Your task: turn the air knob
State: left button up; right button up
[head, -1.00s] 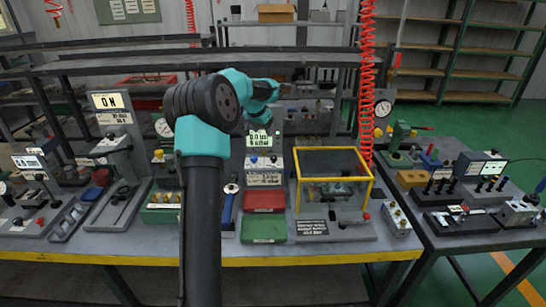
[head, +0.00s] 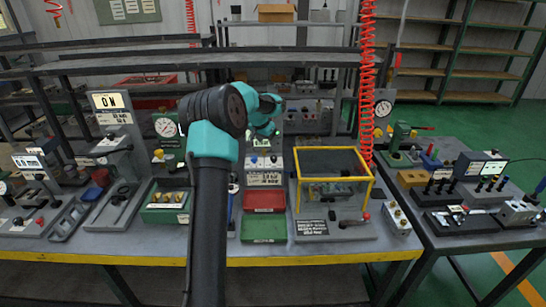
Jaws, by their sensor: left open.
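My left gripper (head: 266,132) is small and partly hidden by its own wrist in the head view. It is open, above the block with blue and red buttons (head: 264,162) at the back middle of the bench. No knob is marked as the air knob. Yellow knobs show beside a round gauge (head: 383,108) at the back right and below another gauge (head: 164,127) at the back left. I cannot tell which is the air knob, or whether the gripper touches anything. My right gripper is out of view.
A yellow-framed clear box (head: 333,150) stands right of the gripper. Red (head: 264,199) and green (head: 264,229) trays lie in front of the button block. A red coiled hose (head: 366,85) hangs at the back. Valve blocks crowd both sides.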

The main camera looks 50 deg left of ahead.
aim_at(274, 157)
pick_arm(q)
jog(key=x, duration=1.1)
jog(key=shift+f, duration=0.1)
jog(key=shift+c, duration=0.2)
jog(key=c, duration=0.9)
jog(key=shift+n, duration=0.5)
jog(key=n+y, duration=0.1)
jog(key=n, duration=0.2)
jog(key=shift+d+n+g+y, duration=0.1)
jog(key=shift+n+g+y, duration=0.2)
jog(key=shift+g+y, duration=0.1)
jog(key=shift+w+n+g+y, duration=0.1)
jog(key=shift+n+g+y, duration=0.2)
jog(key=shift+n, duration=0.8)
jog(key=shift+n+g+y, duration=0.3)
jog(key=shift+n, duration=0.8)
